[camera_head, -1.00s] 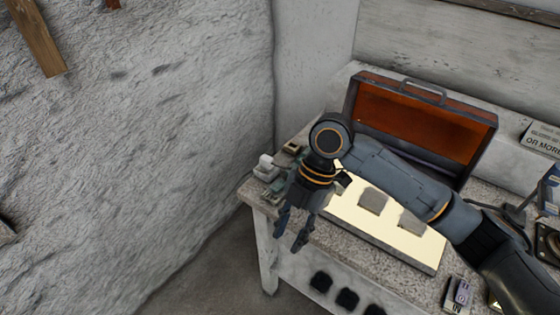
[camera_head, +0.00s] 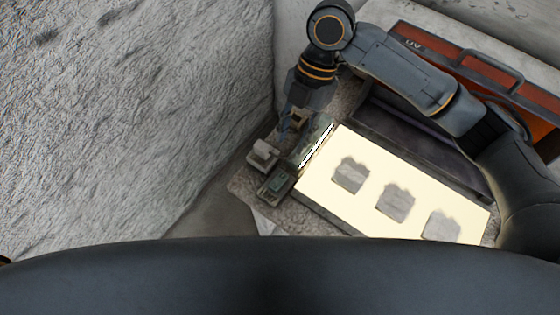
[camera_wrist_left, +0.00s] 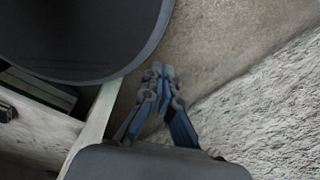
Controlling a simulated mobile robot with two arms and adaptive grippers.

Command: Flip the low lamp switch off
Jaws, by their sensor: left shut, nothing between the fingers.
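No part that I can clearly tell is the low lamp switch shows. A lit, pale yellow panel (camera_head: 325,182) bears three grey pieces on the bench. Small grey devices stand at its left end: one with a greenish face (camera_head: 275,183) and one with a pale block (camera_head: 263,153). My right gripper (camera_head: 286,122) points down just above these devices. Its fingers are bunched together in the view, partly hidden by its wrist, so its opening is unclear. My left gripper (camera_wrist_left: 162,73) shows in the left wrist view, its fingertips together and empty, above the floor beside a pale post.
An orange-and-dark case marked UV (camera_head: 455,60) lies behind the panel. A rough plaster wall (camera_head: 120,120) closes off the left side. My right arm spans the back of the bench. The bench's left corner is crowded.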

